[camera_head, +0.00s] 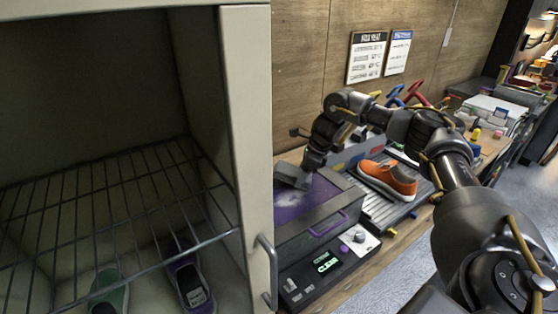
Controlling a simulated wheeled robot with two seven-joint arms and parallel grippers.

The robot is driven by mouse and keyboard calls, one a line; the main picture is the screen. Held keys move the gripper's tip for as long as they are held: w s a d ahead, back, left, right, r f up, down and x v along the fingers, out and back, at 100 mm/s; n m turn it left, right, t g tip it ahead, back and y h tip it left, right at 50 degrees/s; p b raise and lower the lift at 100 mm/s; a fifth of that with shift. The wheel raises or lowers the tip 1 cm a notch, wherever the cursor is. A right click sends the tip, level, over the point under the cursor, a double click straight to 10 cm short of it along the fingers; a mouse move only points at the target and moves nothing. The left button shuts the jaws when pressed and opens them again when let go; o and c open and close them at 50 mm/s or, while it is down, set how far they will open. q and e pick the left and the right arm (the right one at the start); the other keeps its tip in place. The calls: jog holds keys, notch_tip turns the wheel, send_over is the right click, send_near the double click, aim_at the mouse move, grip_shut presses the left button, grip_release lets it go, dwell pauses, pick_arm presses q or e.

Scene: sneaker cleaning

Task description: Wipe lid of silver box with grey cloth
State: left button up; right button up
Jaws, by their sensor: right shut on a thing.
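The silver box (322,213) stands on the workbench, right of the cabinet's open side. Its lid has a dark frame, a purple see-through panel (316,201) with a pale smudge and a purple handle at the front. My right gripper (303,172) points down over the back left part of the lid and is shut on the grey cloth (290,177). The cloth is at the lid's surface; I cannot tell how firmly it touches. Fingertips are small and partly hidden by the cloth. My left gripper is out of view.
An open cabinet (257,120) with a wire rack (100,195) fills the left; green and purple shoes (190,285) sit below the rack. An orange sneaker (388,180) lies on a ribbed tray right of the box. Colourful-handled tools stand behind it.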

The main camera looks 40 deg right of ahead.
jog(key=shift+d+r+p, duration=0.1)
jog(key=shift+r+p, duration=0.25)
jog(key=shift+r, duration=0.3)
notch_tip(320, 180, up, 3)
jog(key=shift+s+f+p, duration=0.15)
jog(key=shift+f+p, duration=0.05)
jog(key=shift+p, duration=0.8)
jog(key=shift+r+p, duration=0.65)
jog(key=shift+r, duration=0.1)
jog(key=shift+r+p, duration=0.45)
jog(key=shift+r, duration=0.05)
